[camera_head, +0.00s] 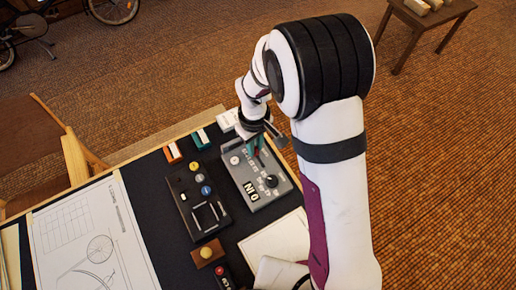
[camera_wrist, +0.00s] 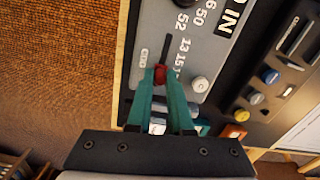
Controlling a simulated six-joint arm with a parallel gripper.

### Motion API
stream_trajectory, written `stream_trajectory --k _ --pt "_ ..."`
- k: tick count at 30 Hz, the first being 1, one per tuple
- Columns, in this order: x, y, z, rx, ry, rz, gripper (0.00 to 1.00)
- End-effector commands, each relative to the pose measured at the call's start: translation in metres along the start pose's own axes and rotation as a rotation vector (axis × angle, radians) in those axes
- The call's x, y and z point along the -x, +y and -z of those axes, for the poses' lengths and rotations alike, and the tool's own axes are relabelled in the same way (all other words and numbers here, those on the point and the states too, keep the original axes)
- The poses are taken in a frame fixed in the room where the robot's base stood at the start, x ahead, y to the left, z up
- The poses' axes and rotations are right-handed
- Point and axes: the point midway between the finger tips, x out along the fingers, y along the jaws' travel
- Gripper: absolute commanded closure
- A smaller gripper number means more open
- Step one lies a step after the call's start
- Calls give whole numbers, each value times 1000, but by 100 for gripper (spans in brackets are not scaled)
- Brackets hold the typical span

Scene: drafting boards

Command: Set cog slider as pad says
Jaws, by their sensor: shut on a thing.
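A grey control panel (camera_head: 255,176) lies on the dark board, with a dark slot (camera_wrist: 166,46) that shows in the wrist view. A red slider knob (camera_wrist: 160,74) sits at the near end of the visible slot. My gripper (camera_wrist: 160,80) has its teal fingertips closed around this knob. In the head view my gripper (camera_head: 257,147) is over the panel's far part, and the arm hides some of it. I cannot tell which item is the pad; a white block (camera_head: 228,120) stands at the far edge.
A large drawing sheet (camera_head: 90,245) and a wooden block with a yellow knob (camera_head: 207,253) are nearby.

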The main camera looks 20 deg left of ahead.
Motion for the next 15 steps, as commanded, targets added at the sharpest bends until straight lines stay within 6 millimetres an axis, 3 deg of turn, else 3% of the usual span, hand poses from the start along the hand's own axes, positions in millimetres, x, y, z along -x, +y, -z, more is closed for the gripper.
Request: stream_trajectory --k 4,5,10,15 --pt "1 0 0 0 2 0 100" --pt "1 0 0 0 2 0 80" --pt "0 0 0 0 1 0 50" --pt "0 0 0 0 1 0 50"
